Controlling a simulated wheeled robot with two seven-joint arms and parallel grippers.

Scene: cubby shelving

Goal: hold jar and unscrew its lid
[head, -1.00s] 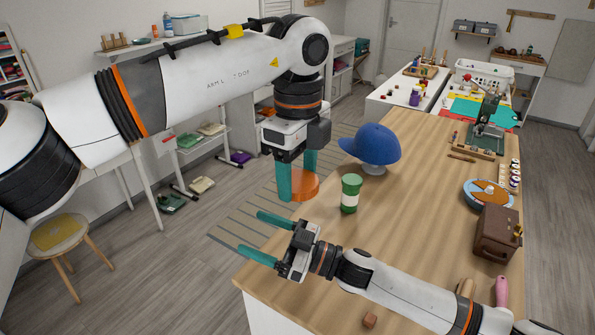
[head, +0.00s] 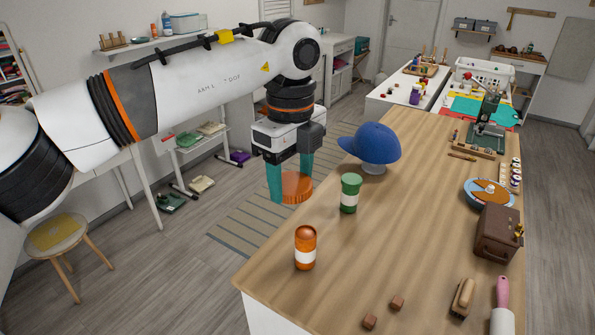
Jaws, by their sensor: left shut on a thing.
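My left gripper (head: 289,190) points down in the air beyond the table's left edge. It is shut on an orange, round, lid-like piece (head: 296,188), partly hidden by the fingers. An orange jar (head: 305,256) with a white band stands upright on the wooden table near its left front edge, clear of the gripper. A green jar (head: 350,195) with a white band stands upright farther back. I cannot tell from this view which jar the orange piece belongs to. My right gripper is out of view.
A blue cap (head: 372,142) sits on a stand behind the green jar. The middle of the wooden table (head: 420,210) is clear.

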